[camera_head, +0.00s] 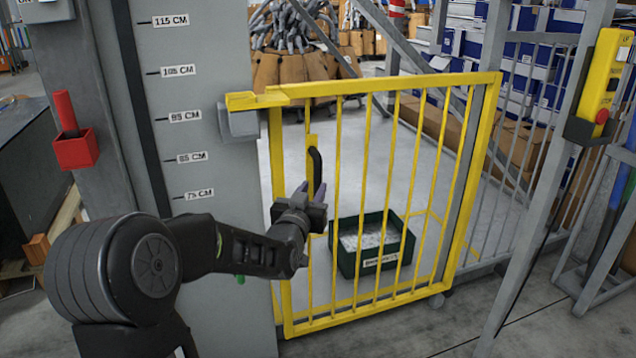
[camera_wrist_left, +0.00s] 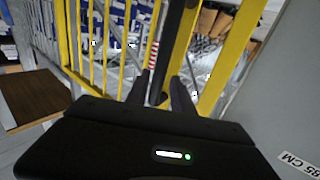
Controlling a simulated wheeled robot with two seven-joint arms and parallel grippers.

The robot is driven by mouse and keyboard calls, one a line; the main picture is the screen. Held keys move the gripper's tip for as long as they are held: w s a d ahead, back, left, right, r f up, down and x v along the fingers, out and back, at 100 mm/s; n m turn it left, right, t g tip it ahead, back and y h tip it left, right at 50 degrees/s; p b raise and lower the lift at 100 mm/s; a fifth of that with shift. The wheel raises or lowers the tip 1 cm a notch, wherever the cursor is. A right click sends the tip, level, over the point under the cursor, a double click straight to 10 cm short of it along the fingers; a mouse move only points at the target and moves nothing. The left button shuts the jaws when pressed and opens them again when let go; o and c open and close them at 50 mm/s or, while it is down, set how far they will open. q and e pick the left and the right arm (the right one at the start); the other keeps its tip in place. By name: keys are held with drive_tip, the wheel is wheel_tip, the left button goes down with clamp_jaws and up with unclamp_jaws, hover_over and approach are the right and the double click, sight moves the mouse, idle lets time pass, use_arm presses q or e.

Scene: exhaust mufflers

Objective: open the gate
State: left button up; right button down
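The yellow barred gate (camera_head: 389,80) stands across the opening beside the grey post, its left edge close to the post. A black handle (camera_head: 315,165) sits on a yellow plate near the gate's left edge; in the left wrist view the handle (camera_wrist_left: 172,45) shows as a dark upright bar. My left gripper (camera_head: 313,190) is at the lower part of the handle. In the left wrist view its fingers (camera_wrist_left: 160,78) are apart, one on each side of the bar; I cannot tell whether they touch it. My right gripper is out of view.
A yellow latch piece (camera_head: 257,99) joins the post at the gate's top left. Behind the gate, a dark green crate (camera_head: 347,262) stands on the floor. A yellow control box (camera_head: 606,75) with a red button hangs at the right. The floor before the gate is clear.

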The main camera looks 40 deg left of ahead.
sight(317, 183)
use_arm(q)
drive_tip(key=x, duration=0.4)
drive_tip(key=shift+w+a, duration=0.2)
drive_tip(key=shift+w, duration=0.2)
drive_tip(key=shift+c, duration=0.2)
clamp_jaws()
idle(0.9)
